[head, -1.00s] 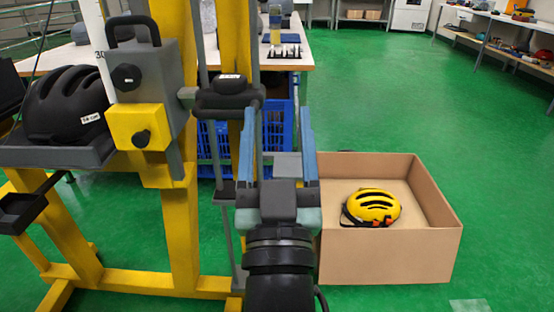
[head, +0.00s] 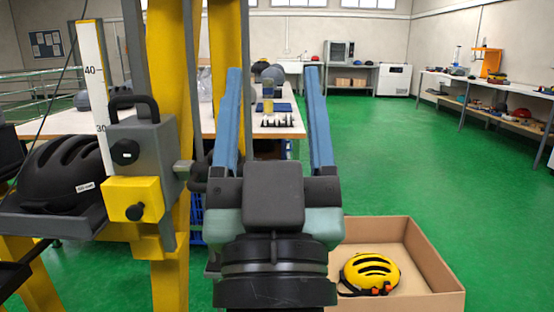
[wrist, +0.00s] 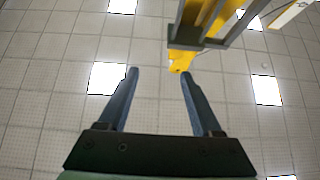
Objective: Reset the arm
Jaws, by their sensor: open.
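My gripper (head: 273,75) is in the middle of the head view, pointing up, with its two blue fingers wide apart and nothing between them. In the wrist view the open fingers (wrist: 158,72) also show empty, against the ceiling. The gripper stands in front of and just right of the yellow drop tower (head: 168,65) and hides part of it. I cannot tell whether it touches the tower.
A black helmet (head: 55,178) sits on the tower's grey tray at left. A yellow helmet (head: 370,271) lies in an open cardboard box (head: 437,262) at lower right. A worktable (head: 205,122) stands behind. Green floor (head: 420,165) is clear at right.

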